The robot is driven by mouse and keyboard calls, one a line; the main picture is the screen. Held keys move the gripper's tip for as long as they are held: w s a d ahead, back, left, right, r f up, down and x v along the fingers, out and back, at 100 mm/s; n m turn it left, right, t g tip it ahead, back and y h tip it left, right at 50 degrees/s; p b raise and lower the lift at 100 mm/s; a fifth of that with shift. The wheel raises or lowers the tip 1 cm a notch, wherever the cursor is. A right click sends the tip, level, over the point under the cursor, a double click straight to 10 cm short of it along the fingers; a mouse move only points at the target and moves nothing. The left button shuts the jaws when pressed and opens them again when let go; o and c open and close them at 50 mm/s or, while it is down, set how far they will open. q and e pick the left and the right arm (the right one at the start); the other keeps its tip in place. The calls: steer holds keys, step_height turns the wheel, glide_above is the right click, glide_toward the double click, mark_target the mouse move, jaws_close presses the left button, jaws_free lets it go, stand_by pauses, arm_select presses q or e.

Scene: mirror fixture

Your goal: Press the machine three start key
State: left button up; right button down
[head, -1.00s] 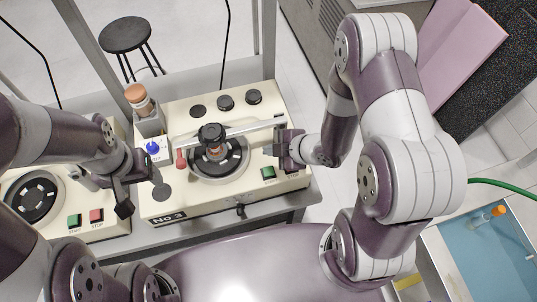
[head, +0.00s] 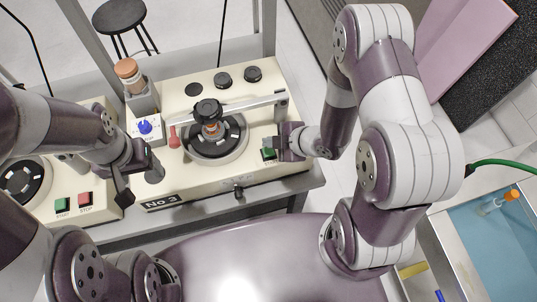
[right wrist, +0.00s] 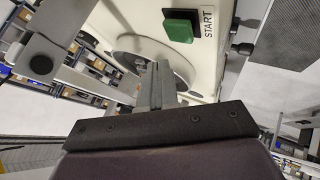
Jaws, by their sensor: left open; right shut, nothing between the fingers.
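The cream machine marked No 3 (head: 219,176) stands on the bench in the middle of the head view. Its green start key (head: 268,155) is at its front right corner, partly covered by my right gripper. The key also shows in the right wrist view (right wrist: 181,26), beside the word START, with a gap in the picture between it and the fingertips. My right gripper (head: 271,146) is shut and empty, close by the key; I cannot tell whether it touches. My left gripper (head: 128,186) is open and empty, at the machine's left side.
A second machine with green (head: 62,204) and red (head: 85,199) keys stands at the left. A round plate with a black knob (head: 208,108) and a metal bar above it rises from machine three.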

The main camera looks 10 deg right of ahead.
mark_target(269, 152)
arm_select(q)
steer(key=shift+f+b, duration=0.35)
steer(key=shift+f, duration=0.45)
arm_select(e)
steer(key=shift+f, duration=0.9)
stand_by(0.5)
arm_select(q)
steer(key=shift+f+b, duration=0.35)
arm_select(e)
steer(key=shift+f, duration=0.4)
